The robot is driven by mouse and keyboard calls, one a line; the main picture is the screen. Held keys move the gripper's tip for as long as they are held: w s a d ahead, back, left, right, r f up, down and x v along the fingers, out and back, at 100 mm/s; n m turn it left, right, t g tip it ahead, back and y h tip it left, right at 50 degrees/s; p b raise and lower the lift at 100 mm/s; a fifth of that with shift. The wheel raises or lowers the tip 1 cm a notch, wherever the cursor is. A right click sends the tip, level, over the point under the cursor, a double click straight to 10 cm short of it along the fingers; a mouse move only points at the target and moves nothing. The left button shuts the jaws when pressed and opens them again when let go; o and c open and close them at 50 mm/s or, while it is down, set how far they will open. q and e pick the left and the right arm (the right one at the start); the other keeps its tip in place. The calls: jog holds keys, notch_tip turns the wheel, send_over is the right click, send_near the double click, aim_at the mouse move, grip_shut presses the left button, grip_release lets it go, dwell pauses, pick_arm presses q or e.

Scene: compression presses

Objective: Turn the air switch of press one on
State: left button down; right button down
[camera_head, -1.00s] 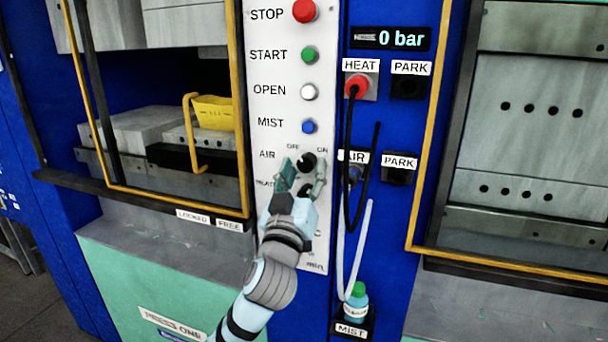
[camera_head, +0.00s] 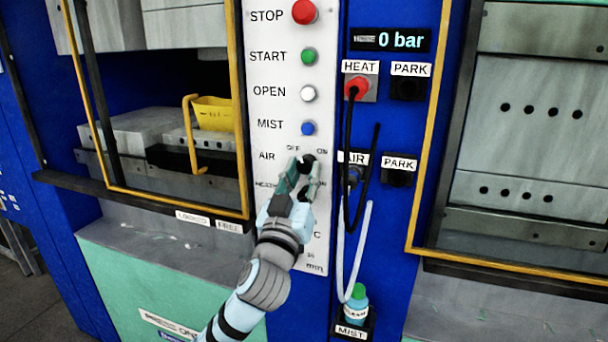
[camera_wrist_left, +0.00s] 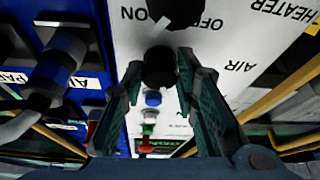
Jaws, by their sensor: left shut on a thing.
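The air switch (camera_head: 308,160) is a black round knob on the white control panel (camera_head: 267,190) of press one, beside the AIR label. My left gripper (camera_head: 303,171) reaches up to it from below, its green fingers on both sides of the knob and closed on it. In the left wrist view, upside down, the air switch (camera_wrist_left: 158,68) is between the two fingers of my left gripper (camera_wrist_left: 158,72). The heater knob (camera_wrist_left: 178,10) is past it, outside the fingers. Which way the air switch points is hard to tell. My right gripper is not in view.
Above the air switch are the blue MIST button (camera_head: 308,129), white OPEN button (camera_head: 308,92), green START button (camera_head: 309,56) and red STOP button (camera_head: 304,12). The pressure display (camera_head: 390,39) reads 0 bar.

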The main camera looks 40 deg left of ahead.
pick_arm(q)
jog(key=m+h, duration=0.1)
jog(key=m, duration=0.1)
jog(key=m+h, duration=0.1)
jog(key=m, duration=0.2)
jog(key=m+t+h, duration=0.1)
jog(key=m+h, duration=0.1)
jog(key=shift+a+m, duration=0.3)
jog(key=shift+m, duration=0.1)
jog(key=m+h, duration=0.1)
jog(key=m, duration=0.2)
jog(key=m+h+p, duration=0.1)
jog(key=m+h, duration=0.1)
jog(key=m, duration=0.2)
jog(key=shift+s+a+r+h, duration=0.1)
jog(key=shift+s+a+h, duration=0.05)
jog(key=shift+h, duration=0.15)
jog(key=shift+g, duration=0.3)
jog(key=c, duration=1.3)
grip_release()
